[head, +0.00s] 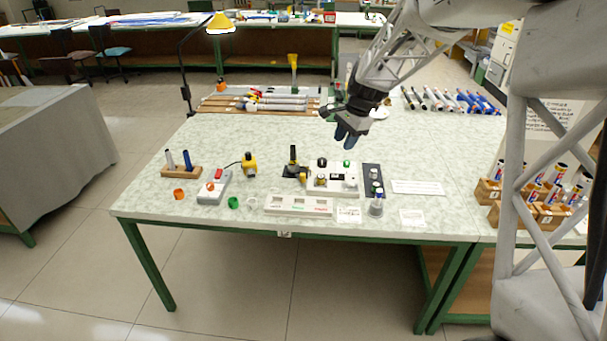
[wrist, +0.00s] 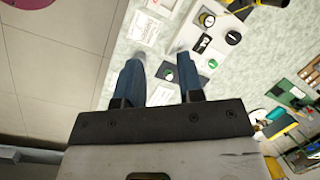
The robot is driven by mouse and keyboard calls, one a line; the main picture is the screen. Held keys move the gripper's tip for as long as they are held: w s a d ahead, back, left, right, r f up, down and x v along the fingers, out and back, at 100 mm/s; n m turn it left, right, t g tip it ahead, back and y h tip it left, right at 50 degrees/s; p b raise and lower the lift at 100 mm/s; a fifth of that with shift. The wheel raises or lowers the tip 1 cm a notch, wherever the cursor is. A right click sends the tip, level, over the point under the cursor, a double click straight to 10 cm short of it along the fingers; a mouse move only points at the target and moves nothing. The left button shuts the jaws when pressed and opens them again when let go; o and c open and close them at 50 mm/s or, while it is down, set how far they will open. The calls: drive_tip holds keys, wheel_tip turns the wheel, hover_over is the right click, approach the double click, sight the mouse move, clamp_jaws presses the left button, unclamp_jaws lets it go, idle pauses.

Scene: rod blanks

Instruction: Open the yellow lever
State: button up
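A small black stand (head: 292,161) with a yellow part (head: 303,173) at its right stands left of the white panel box (head: 332,180) on the table. I take this yellow part for the lever, but it is too small to tell its position. In the wrist view a yellow and black part (wrist: 262,5) is cut off by the top edge. My gripper (head: 345,136) is above the table, behind and right of the lever, fingers pointing down. In the wrist view its two blue fingers (wrist: 161,54) are apart with nothing between them.
A dark strip with round knobs (head: 373,181) lies right of the white box. A yellow device with a cable (head: 249,164), a grey box with a red switch (head: 214,187) and a white tray (head: 298,206) are nearby. Rods in wooden blocks (head: 535,205) stand far right.

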drive_tip(key=w+a+f+m, duration=0.3)
drive_tip(key=w+a+f, duration=0.2)
drive_tip(key=w+f, duration=0.45)
drive_tip(key=m+g+y, duration=0.1)
drive_tip(key=m, duration=0.1)
approach(303, 174)
drive_tip(key=x, duration=0.2)
drive_tip(key=shift+f, duration=0.45)
drive_tip(key=shift+x, duration=3.95)
drive_tip(key=shift+s, duration=0.15)
drive_tip(key=shift+c, duration=0.3)
drive_tip(key=shift+r, duration=0.1)
clamp_jaws()
